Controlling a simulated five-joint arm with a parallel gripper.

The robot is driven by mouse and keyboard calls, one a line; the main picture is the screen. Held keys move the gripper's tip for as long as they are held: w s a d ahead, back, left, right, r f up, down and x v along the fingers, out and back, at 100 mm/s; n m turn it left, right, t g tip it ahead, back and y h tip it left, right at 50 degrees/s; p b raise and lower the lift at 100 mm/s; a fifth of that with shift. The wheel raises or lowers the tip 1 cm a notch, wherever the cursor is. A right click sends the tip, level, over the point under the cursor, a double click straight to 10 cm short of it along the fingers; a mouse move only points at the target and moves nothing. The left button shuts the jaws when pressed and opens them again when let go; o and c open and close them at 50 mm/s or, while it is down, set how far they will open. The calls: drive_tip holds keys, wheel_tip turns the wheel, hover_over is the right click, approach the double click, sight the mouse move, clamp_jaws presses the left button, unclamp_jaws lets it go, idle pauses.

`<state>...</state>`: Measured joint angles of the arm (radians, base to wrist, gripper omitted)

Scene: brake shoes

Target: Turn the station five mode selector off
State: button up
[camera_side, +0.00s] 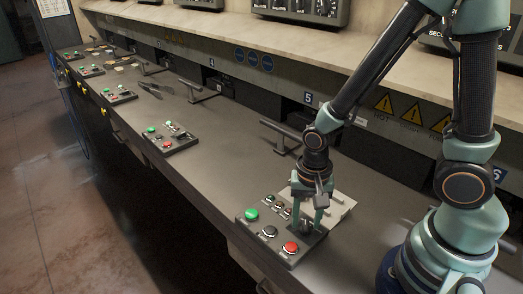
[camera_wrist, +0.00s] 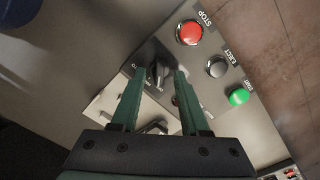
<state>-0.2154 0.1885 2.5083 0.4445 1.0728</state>
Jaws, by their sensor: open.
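The mode selector, a dark rotary knob (camera_wrist: 158,73), stands on a grey control panel (camera_wrist: 215,45) in the wrist view. My gripper (camera_wrist: 159,70) is open, with one green finger on each side of the knob; I cannot tell if either touches it. In the side view my gripper (camera_side: 307,225) points down at the right end of the same panel (camera_side: 256,236). The knob is mostly hidden there by the fingers. The setting it points to is not readable.
The panel carries a red STOP button (camera_wrist: 189,32), black EJECT button (camera_wrist: 217,67) and green START button (camera_wrist: 239,96). A pale plate (camera_side: 340,205) lies behind it. A bar handle (camera_side: 281,132) and a "5" sign (camera_side: 308,98) are further back.

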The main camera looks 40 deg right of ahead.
wheel_tip(320, 180, up, 11)
idle(0.5)
drive_tip(key=shift+r, duration=0.1)
wheel_tip(320, 180, up, 9)
drive_tip(key=n+t, duration=0.5)
drive_tip(key=n, duration=0.4)
hover_over(305, 224)
drive_tip(key=w+d, duration=0.2)
drive_tip(key=d, duration=0.3)
drive_tip(key=shift+w+d+r+n+t, duration=0.2)
drive_tip(key=shift+r+n+t, duration=0.15)
drive_tip(key=shift+r, duration=0.25)
